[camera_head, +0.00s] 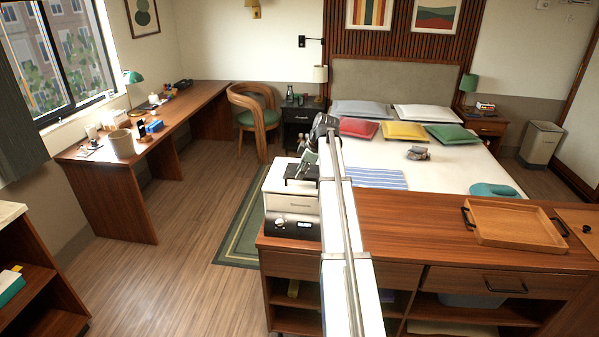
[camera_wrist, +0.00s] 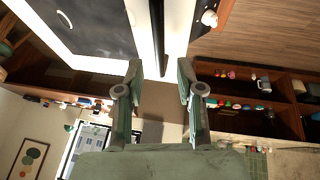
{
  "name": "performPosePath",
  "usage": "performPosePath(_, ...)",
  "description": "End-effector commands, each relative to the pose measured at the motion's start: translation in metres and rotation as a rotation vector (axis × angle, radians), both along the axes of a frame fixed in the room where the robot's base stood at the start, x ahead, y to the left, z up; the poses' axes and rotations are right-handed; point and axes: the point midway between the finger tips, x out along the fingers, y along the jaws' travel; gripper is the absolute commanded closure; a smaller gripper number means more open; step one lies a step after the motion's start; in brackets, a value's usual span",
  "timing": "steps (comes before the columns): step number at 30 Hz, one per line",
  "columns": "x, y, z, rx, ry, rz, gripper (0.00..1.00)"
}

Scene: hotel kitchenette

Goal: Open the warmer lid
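The warmer (camera_head: 291,203) is a white box with a black control panel on its front, standing at the left end of the wooden counter. Its lid looks shut. My gripper (camera_head: 304,168) is just above the warmer's top, partly hidden by my arm. In the wrist view, my gripper (camera_wrist: 159,68) is open, its two fingers apart. A long dark bar (camera_wrist: 157,35), which looks like the lid handle, runs between the fingertips with gaps at both sides. The lid's dark top (camera_wrist: 80,25) is to the left. Contact with the bar cannot be told.
A wooden tray (camera_head: 514,224) lies on the right of the counter (camera_head: 420,220). The bed (camera_head: 440,170) with coloured pillows is behind it. A desk (camera_head: 150,140) stands at the left. Open floor (camera_head: 190,240) lies between desk and counter.

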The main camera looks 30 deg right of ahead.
Motion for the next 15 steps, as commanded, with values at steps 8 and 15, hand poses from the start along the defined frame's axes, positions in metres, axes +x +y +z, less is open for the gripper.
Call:
performPosePath(8,0.008,0.004,-0.017,0.000,0.000,0.000,0.63)
performPosePath(15,0.008,0.004,-0.019,0.000,0.000,0.000,0.63)
